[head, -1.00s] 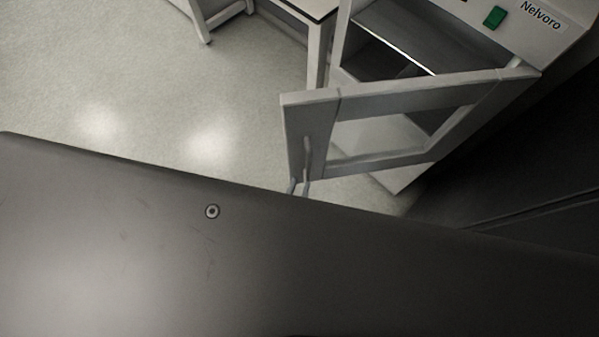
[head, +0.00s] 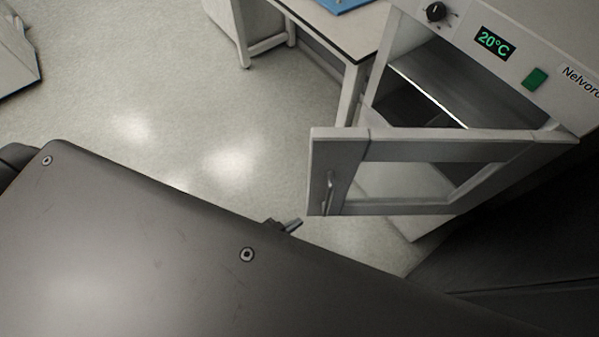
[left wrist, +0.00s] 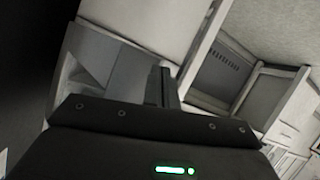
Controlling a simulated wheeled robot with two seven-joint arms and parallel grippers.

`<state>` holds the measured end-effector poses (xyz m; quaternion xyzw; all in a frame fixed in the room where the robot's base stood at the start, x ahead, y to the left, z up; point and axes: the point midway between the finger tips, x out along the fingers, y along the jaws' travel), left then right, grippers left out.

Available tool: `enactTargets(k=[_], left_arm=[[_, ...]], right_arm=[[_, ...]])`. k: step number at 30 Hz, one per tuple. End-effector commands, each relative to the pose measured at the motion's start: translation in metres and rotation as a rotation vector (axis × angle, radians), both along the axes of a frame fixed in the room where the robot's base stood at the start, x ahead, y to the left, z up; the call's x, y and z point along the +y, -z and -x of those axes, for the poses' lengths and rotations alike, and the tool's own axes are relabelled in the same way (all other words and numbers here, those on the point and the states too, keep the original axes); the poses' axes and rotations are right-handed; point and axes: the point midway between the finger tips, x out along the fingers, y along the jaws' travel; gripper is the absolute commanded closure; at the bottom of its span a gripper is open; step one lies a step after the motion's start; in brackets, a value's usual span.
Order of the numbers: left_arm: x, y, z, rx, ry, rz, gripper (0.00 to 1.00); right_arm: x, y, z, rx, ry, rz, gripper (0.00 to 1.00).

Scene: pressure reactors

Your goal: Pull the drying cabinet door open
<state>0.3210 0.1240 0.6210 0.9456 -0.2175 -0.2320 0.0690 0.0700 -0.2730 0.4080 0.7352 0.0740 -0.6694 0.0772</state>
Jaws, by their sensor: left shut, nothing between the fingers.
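The drying cabinet (head: 553,75) is a pale box at the upper right of the head view. Its door (head: 450,150), a pale frame around a window, stands wide open, swung out from its hinge side at the right. The upright bar handle (head: 328,192) is on the door's free end at the left. My left gripper (head: 292,225) shows only by its fingertips past my dark arm. It is shut and empty, left of and apart from the handle. In the left wrist view my left gripper (left wrist: 166,86) points away from the camera. My right gripper is not in view.
A white table (head: 345,38) with a blue item (head: 340,5) on it stands left of the cabinet. Open pale floor (head: 190,110) lies left of the door. A dark surface (head: 530,230) is at the lower right.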

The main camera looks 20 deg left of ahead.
Motion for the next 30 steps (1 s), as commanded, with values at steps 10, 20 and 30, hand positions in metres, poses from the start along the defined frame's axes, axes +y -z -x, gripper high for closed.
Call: enactTargets(k=[10, 20, 30], left_arm=[[0.044, -0.034, -0.083, 0.1, 0.142, 0.434, 1.0], [0.104, -0.16, -0.12, 0.577, 0.459, 0.939, 1.0], [0.132, -0.209, -0.109, 0.879, 0.511, 1.035, 1.0]], right_arm=[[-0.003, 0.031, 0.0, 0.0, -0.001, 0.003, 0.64], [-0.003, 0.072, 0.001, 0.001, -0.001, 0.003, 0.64], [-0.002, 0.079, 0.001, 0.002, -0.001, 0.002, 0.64]])
